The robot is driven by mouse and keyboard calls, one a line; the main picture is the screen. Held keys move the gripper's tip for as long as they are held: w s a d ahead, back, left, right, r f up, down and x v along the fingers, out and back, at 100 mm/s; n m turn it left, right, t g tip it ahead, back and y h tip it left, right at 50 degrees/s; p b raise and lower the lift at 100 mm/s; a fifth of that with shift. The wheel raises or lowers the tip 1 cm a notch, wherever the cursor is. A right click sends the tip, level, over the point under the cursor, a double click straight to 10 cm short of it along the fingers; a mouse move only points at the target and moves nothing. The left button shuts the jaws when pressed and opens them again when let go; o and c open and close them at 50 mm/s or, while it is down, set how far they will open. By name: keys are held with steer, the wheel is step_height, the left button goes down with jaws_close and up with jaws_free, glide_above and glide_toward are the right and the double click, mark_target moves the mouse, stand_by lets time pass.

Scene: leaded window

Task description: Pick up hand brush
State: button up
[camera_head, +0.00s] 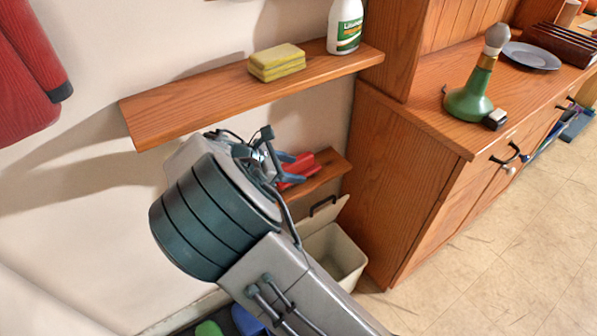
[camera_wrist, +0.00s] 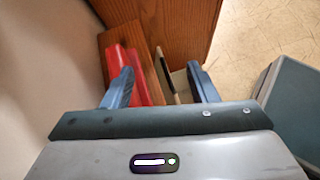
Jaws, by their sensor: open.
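A red object (camera_head: 299,168), which looks like the hand brush, lies on the small lower wooden shelf (camera_head: 322,174). Its bristles cannot be made out. In the wrist view the red object (camera_wrist: 141,80) lies lengthwise on the shelf (camera_wrist: 147,58), partly hidden by the left blue finger. My gripper (camera_head: 289,163) is at the lower shelf, under the upper shelf. In the wrist view my gripper (camera_wrist: 162,70) is open, its fingers apart, with the red object nearer the left finger. I cannot tell whether they touch.
An upper wooden shelf (camera_head: 190,100) above my gripper holds a yellow sponge (camera_head: 276,62) and a white bottle (camera_head: 345,25). A pale bin (camera_head: 345,254) stands below the lower shelf. A wooden cabinet (camera_head: 400,180) stands to the right. Floor (camera_head: 500,265) before it is clear.

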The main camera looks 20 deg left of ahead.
mark_target(285, 164)
steer(key=s+a+n+t, duration=0.3)
steer(key=a, duration=0.6)
steer(key=shift+t, duration=0.3)
steer(key=b+x, duration=0.1)
steer(key=x, duration=0.3)
steer(key=b+x, duration=0.1)
steer(key=x, duration=0.3)
steer(key=shift+w+f+b, duration=0.2)
steer(key=shift+f+b, duration=0.1)
steer(key=b+x, duration=0.1)
steer(key=x, duration=0.4)
steer(key=shift+w, duration=0.1)
steer(key=shift+r, duration=0.1)
steer(key=c, duration=1.1)
